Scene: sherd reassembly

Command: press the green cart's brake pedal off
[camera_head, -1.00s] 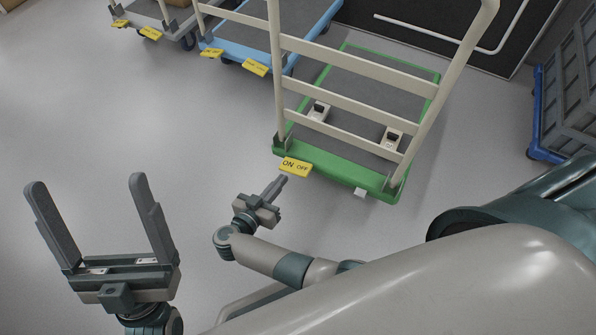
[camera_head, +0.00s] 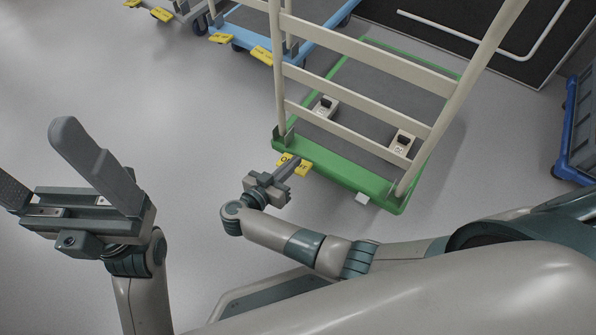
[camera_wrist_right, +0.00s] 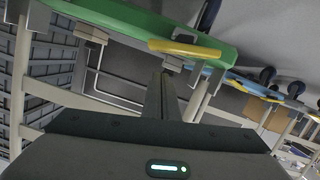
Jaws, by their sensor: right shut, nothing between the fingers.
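The green cart (camera_head: 345,170) stands right of centre in the head view, with a cream rail handle. Its yellow brake pedal (camera_head: 305,169), marked ON and OFF, sticks out at the near left edge. My right gripper (camera_head: 296,160) is shut and empty, its fingertips overlapping the pedal and hiding part of the lettering. In the right wrist view the yellow pedal (camera_wrist_right: 185,48) lies just beyond the fingertips (camera_wrist_right: 161,78), below the green edge (camera_wrist_right: 130,20). I cannot tell whether they touch. My left gripper (camera_head: 45,160) is open and empty at the far left.
A blue cart (camera_head: 250,28) and a grey cart (camera_head: 186,12), with yellow pedals, stand behind to the left. A blue wheeled base with a grey crate (camera_head: 583,125) is at the right edge. The floor left of the green cart is clear.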

